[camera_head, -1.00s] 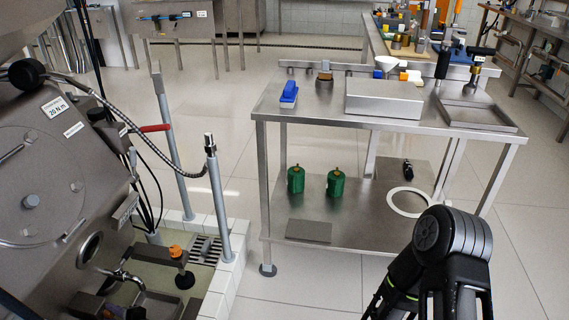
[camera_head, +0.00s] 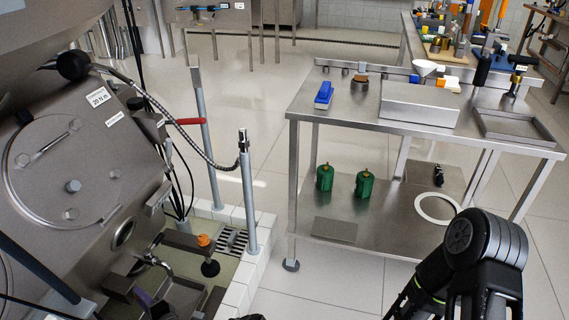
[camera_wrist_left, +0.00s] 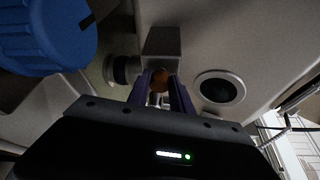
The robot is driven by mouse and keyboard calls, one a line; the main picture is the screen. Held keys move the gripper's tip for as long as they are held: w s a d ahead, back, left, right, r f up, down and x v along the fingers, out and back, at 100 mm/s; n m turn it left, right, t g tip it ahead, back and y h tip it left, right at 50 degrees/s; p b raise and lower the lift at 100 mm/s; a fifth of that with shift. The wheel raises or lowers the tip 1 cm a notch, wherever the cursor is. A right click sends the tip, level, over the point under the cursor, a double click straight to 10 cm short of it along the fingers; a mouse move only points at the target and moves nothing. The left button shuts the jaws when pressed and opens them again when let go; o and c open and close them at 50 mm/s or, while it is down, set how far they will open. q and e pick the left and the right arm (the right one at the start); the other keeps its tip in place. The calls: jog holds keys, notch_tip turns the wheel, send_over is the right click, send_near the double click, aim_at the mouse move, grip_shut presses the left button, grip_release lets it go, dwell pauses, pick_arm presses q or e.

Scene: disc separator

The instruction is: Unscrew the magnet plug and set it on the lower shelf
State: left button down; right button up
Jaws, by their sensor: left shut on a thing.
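In the head view only a bit of purple finger (camera_head: 146,299) shows low at the left. The lower shelf (camera_head: 388,236) of the steel table is at the right of the head view. My right arm shows at the bottom right, its gripper out of sight.
Two green canisters (camera_head: 325,177), a grey plate (camera_head: 334,230), a white ring (camera_head: 437,208) and a small black item (camera_head: 438,175) are on the lower shelf. A blue ribbed knob (camera_wrist_left: 45,35) and round port (camera_wrist_left: 220,88) flank the left gripper. A post (camera_head: 248,195) stands between machine and table.

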pick_arm(q)
jog(key=shift+a+r, duration=0.1)
jog(key=shift+a, duration=0.1)
jog(key=n+t+y+b, duration=0.1)
jog(key=n, duration=0.2)
jog(key=n+y+b, duration=0.1)
jog(key=n+b, duration=0.1)
jog(key=n, duration=0.1)
dwell(0.4)
